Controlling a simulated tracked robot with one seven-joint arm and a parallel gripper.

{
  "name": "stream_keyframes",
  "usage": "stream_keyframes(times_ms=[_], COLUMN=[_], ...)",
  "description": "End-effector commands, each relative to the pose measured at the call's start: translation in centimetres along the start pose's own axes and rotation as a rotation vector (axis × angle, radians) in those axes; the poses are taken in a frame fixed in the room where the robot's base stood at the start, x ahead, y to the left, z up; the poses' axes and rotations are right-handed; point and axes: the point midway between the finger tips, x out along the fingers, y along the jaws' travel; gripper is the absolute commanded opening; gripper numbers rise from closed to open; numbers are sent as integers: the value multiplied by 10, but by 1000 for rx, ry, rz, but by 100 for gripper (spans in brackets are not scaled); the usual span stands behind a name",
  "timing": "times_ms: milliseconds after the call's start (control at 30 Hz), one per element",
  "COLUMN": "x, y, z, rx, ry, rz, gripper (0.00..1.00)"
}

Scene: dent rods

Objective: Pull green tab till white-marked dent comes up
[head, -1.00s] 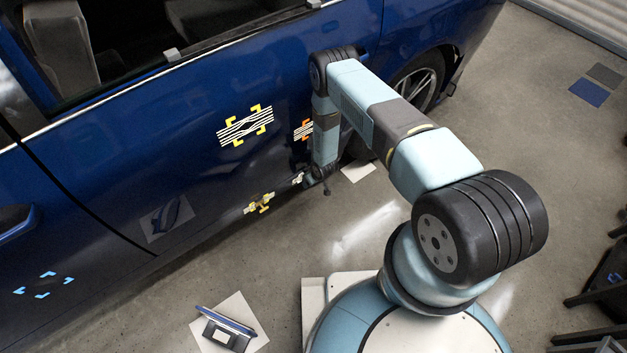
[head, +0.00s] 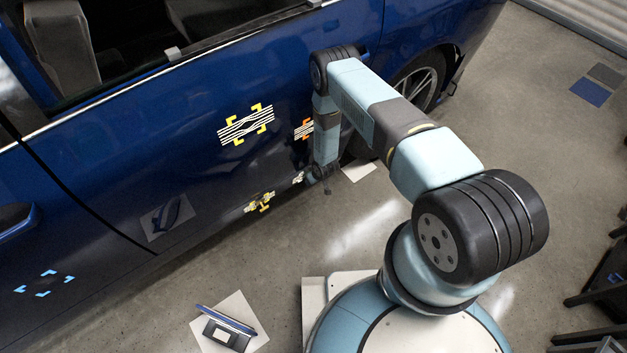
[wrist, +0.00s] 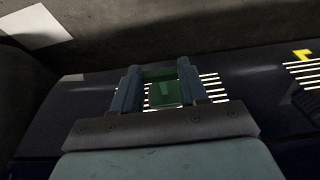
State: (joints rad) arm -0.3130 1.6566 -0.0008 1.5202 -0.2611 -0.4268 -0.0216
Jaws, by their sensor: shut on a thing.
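My gripper (wrist: 160,76) is shut on the green tab (wrist: 166,92) in the wrist view, with a jaw on each side of it. Pale stripes (wrist: 210,86) lie on the dark panel around and behind the tab. In the head view my gripper is mostly hidden by my wrist, low beside the blue door (head: 190,95). A small whitish mark (head: 298,178) shows on the lower door just left of my wrist. How deep the dent there is cannot be told; the tab and my jaws cover its middle.
Yellow-bracketed stripes (head: 246,125) and orange-bracketed stripes (head: 303,130) are higher on the door. Another yellow mark (head: 260,202) is low on the door, and blue brackets (head: 44,284) are at far left. A floor sheet (head: 230,324) holds a dark tool. The floor between is clear.

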Motion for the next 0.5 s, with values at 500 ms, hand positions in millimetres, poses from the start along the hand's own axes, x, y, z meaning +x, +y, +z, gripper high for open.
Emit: stream_keyframes(times_ms=[500], x=[0], y=[0], z=[0], rx=[0], ry=[0], rz=[0], gripper=[0])
